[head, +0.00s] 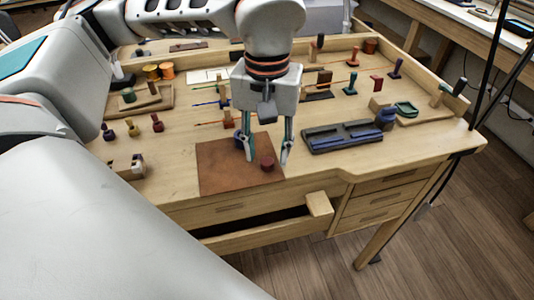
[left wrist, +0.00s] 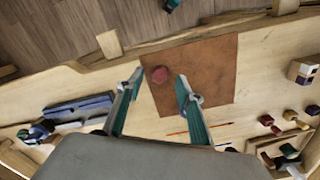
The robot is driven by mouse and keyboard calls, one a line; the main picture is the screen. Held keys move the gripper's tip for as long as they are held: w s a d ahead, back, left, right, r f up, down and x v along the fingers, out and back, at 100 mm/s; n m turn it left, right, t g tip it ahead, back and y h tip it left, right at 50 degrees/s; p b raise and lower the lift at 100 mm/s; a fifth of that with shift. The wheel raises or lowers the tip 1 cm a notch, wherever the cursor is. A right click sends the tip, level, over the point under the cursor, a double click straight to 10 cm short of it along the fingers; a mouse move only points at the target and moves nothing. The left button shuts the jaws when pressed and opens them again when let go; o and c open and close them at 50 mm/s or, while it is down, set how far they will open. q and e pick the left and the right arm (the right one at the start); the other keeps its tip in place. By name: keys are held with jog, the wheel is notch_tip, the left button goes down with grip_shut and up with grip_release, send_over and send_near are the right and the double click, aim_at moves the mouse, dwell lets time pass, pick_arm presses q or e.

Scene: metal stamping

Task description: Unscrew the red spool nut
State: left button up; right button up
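My left gripper (head: 267,158) points down over the mat, fingers spread. My right gripper is not clearly visible.
A dark blue-grey tray (head: 342,137) lies right of the mat. A dark blue round piece (head: 239,139) is behind the left finger. Several small stamps stand at the back. A drawer (head: 262,228) hangs open below the front edge. Bare wood lies left of the mat.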

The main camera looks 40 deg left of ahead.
pick_arm(q)
notch_tip(320, 180, up, 10)
dwell(0.3)
jog(key=shift+s, duration=0.1)
